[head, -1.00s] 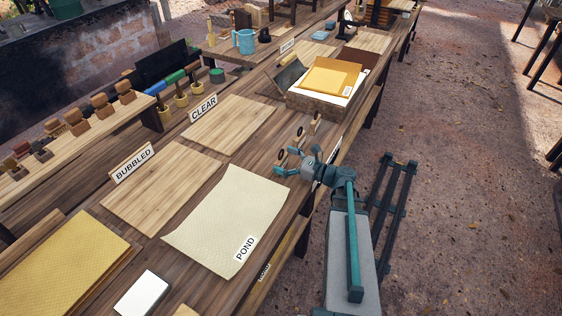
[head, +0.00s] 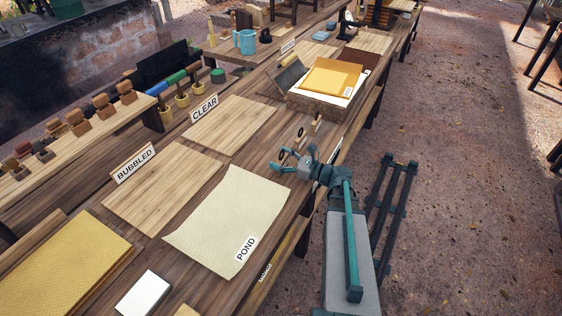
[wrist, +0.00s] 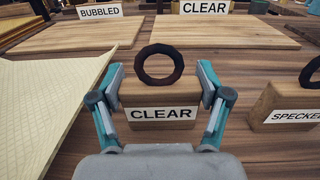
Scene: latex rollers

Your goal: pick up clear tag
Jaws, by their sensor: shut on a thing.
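The clear tag is a small wooden block (wrist: 160,114) with a white CLEAR label and a dark ring on top. It stands upright in the wrist view, between the two fingers of my gripper (wrist: 162,103). The gripper is shut on its left and right sides. I see no clear gap under the block, and it appears to be at the tabletop. In the head view my gripper (head: 281,162) is at the table's right edge, and its fingers partly hide the tag.
A SPECKLED block (wrist: 287,108) stands right of the clear tag. The POND sheet (head: 225,215) lies left of my gripper. Boards with BUBBLED (head: 134,163) and CLEAR (head: 204,108) signs lie further back. A box of yellow sheets (head: 325,92) stands beyond the tags.

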